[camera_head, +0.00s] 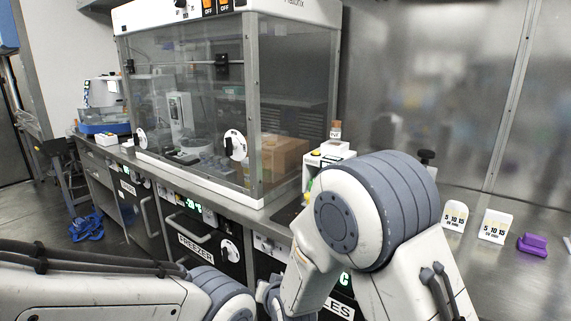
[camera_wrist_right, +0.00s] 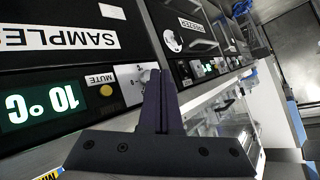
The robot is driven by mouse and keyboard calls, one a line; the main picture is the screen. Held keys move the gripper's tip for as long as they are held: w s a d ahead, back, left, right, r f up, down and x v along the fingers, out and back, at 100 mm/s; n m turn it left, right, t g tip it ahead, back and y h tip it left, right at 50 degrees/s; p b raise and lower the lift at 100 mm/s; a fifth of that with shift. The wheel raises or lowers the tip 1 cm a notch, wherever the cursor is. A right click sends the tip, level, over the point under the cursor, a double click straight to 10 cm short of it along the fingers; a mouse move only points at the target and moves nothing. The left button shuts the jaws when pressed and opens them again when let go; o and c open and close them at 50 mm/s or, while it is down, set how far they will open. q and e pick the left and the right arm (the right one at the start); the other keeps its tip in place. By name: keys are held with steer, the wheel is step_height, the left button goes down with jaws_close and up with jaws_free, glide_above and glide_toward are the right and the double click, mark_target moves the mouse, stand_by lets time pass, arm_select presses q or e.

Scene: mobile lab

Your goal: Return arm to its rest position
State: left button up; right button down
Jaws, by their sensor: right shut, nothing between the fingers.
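My right arm (camera_head: 375,215) is bent up in front of the counter at the right of the head view, its big grey-ringed joint in the foreground. Its forearm runs down toward the lower middle of the picture. In the right wrist view my right gripper (camera_wrist_right: 161,85) has its dark fingers together, with nothing between them. It is in front of the cabinet fronts under the counter, apparently apart from them. My left arm (camera_head: 110,295) lies along the lower left of the head view; its gripper is not in view.
A clear-walled hood (camera_head: 190,110) stands on the steel counter (camera_head: 490,270). White labelled blocks (camera_head: 495,226) and a purple item (camera_head: 532,243) are at the right. Below are the freezer front (camera_head: 195,245) and the samples panel (camera_wrist_right: 60,40) with a green display (camera_wrist_right: 42,106).

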steer(key=s+d+r+n+g+h, duration=0.1)
steer(key=s+d+r+n+g, duration=0.2)
steer(key=s, duration=0.8)
steer(key=s+d+r+n+g+h, duration=0.1)
steer(key=s+d+r+n+g, duration=0.25)
steer(key=s, duration=0.65)
steer(key=s+d+r+n+g+h, duration=0.1)
steer(key=s+d+r+n+g, duration=0.2)
steer(key=s, duration=0.8)
step_height(320, 180, up, 19)
steer(key=p, duration=2)
steer(key=shift+w+d+g+p, duration=0.2)
steer(key=shift+w+g+p, duration=0.1)
steer(key=shift+w+g, duration=0.15)
steer(key=shift+f+m, duration=0.15)
steer(key=shift+m, duration=0.1)
